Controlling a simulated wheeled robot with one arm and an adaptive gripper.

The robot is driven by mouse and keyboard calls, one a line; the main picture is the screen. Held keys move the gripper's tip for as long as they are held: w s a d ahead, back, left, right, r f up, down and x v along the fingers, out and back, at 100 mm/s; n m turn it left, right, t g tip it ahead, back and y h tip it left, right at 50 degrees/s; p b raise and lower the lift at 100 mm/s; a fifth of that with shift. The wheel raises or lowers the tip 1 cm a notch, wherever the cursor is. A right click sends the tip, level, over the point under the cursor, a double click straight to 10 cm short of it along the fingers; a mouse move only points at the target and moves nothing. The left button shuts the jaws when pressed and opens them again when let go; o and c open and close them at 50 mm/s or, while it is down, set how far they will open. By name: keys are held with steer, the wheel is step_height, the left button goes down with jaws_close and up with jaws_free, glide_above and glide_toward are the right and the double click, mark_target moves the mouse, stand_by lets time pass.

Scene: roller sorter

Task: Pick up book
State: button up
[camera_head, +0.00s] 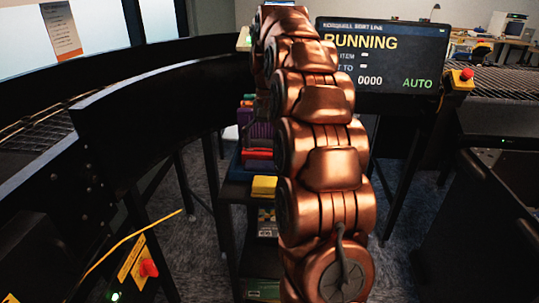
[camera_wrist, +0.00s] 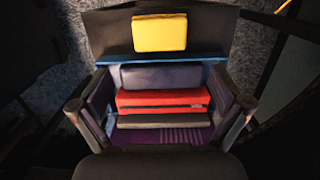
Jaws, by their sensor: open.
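My gripper (camera_wrist: 160,117) is open in the wrist view, with one dark finger at the left and one at the right. Between and beyond the fingers is a stack of book-like blocks: a dark grey-blue one (camera_wrist: 153,75), a red one (camera_wrist: 160,98) and a dark grey one (camera_wrist: 160,120). A ridged purple thing (camera_wrist: 168,136) lies closest to the palm. I cannot tell which of these is the book, or whether a finger touches any. In the head view, the red block (camera_head: 257,154) shows left of my copper arm, which mostly hides the gripper.
A yellow block (camera_wrist: 160,32) lies beyond the stack; it also shows in the head view (camera_head: 264,186). A curved black conveyor wall (camera_head: 150,105) runs along the left. A screen reading RUNNING (camera_head: 383,55) stands behind my arm. A red button (camera_head: 148,267) is at lower left.

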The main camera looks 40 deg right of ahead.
steer(key=shift+r, duration=0.5)
